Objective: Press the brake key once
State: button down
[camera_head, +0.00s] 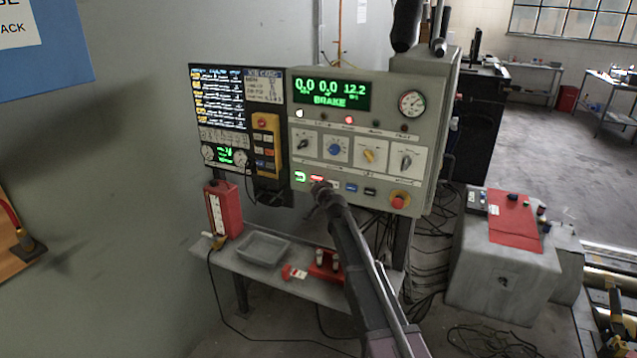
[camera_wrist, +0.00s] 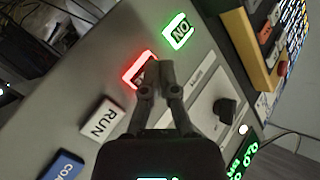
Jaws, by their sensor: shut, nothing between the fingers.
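A red-lit key (camera_wrist: 133,76) sits between the green-lit ON key (camera_wrist: 179,32) and the white RUN key (camera_wrist: 102,119) in the wrist view. My fingers cover most of its label, so I cannot read whether it says brake. In the head view the red-lit key (camera_head: 317,178) is in the bottom row of the grey control panel (camera_head: 420,140). The panel's green display (camera_head: 330,92) reads BRAKE. My gripper (camera_wrist: 154,73) is shut and empty, its tips over the red-lit key's edge; contact is unclear. The gripper (camera_head: 320,187) also shows in the head view.
A blue key (camera_head: 351,188), a black key (camera_head: 370,191) and a red stop button (camera_head: 399,198) lie to the right. Knobs sit above the row. A screen unit (camera_head: 222,100) with a yellow pendant (camera_head: 266,140) stands left. A shelf (camera_head: 225,262) with a tray is below.

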jog(key=shift+s, duration=0.1)
jog(key=shift+s+a, duration=0.3)
jog(key=shift+s, duration=0.45)
jog(key=shift+s+a, duration=0.25)
jog(key=shift+s, duration=0.5)
jog(key=shift+s+a, duration=0.3)
jog(key=shift+s, duration=0.45)
jog(key=s+d+f+g+h, duration=0.2)
jog(key=s+d+f+g, duration=0.2)
jog(key=s+d, duration=0.5)
jog(key=s+d+f+n+g+h+p, duration=0.1)
jog(key=s+d+f+g, duration=0.4)
jog(key=s+d, duration=0.5)
jog(key=s+d+f+n+g+h+p, duration=0.1)
jog(key=s+d+f+g+h, duration=0.3)
jog(key=s+d, duration=0.5)
jog(key=s+g, duration=0.1)
jog(key=s, duration=1)
jog(key=shift+s+d+f+g, duration=0.2)
jog(key=shift+s+d+g, duration=0.1)
jog(key=shift+g, duration=0.1)
